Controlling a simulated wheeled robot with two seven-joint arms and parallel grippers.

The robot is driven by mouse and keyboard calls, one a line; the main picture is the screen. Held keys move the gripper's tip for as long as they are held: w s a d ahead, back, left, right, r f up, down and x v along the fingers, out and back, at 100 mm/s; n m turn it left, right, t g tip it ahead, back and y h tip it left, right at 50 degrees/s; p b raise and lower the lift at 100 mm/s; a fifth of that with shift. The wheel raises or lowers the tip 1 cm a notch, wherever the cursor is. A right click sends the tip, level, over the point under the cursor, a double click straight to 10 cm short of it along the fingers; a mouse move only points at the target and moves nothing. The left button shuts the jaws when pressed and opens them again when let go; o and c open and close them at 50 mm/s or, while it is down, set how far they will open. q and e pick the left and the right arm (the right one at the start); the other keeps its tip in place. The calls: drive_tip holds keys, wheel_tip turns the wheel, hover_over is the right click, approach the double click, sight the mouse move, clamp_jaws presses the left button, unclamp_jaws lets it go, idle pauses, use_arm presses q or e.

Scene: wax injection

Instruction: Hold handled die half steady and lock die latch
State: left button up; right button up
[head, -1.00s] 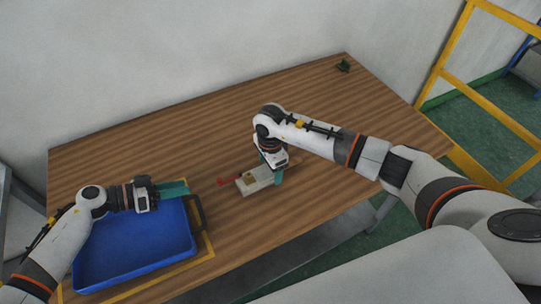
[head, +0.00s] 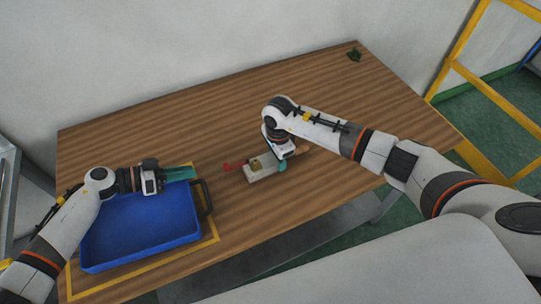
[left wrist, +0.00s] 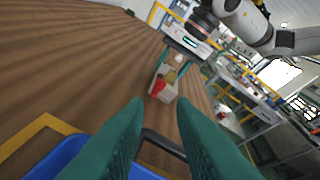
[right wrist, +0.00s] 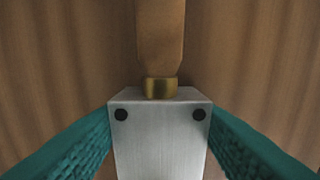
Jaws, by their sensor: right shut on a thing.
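The grey metal die (head: 264,172) lies on the wooden table, with a brass piece on top and a red lever (head: 232,167) at its left end. It also shows in the left wrist view (left wrist: 168,73). In the right wrist view the metal block (right wrist: 160,140) has a brass collar and a wooden handle (right wrist: 160,40). My right gripper (head: 280,165) is shut on the handled die half, one teal finger on each side. My left gripper (head: 192,173) is empty, its fingers apart, above the far edge of the tray and left of the red lever.
A blue tray (head: 140,237) with a dark handle sits at the table's front left inside a yellow outline (head: 216,239). A small dark green object (head: 354,55) lies at the far right corner. The table (head: 170,125) behind the die is clear.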

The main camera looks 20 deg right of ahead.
use_arm(q)
drive_tip(key=shift+c, duration=1.4)
drive_tip(key=shift+w+r, duration=0.15)
clamp_jaws()
drive_tip(key=w+a+r+n+t+y, duration=0.45)
drive_tip(key=w+t, duration=0.25)
drive_tip(key=w, duration=0.3)
drive_tip(key=w+a+r+n+t+y, duration=0.3)
drive_tip(key=w+r+n+t+y, duration=0.15)
drive_tip(key=w+r+t, duration=0.35)
drive_tip(key=s+f+g, duration=0.3)
drive_tip(key=f+g, duration=0.5)
drive_tip(key=s+d+m+g+h, duration=0.1)
drive_tip(key=s+d+m+g, duration=0.2)
drive_tip(key=s+g, duration=0.1)
drive_tip(key=s+d+r+m+g+h, duration=0.1)
drive_tip(key=s+d+m+g, duration=0.2)
drive_tip(key=s, duration=0.4)
drive_tip(key=shift+d+r+m+g, duration=0.15)
drive_tip(key=shift+d+m+g, duration=0.05)
drive_tip(key=shift+m+g, duration=0.35)
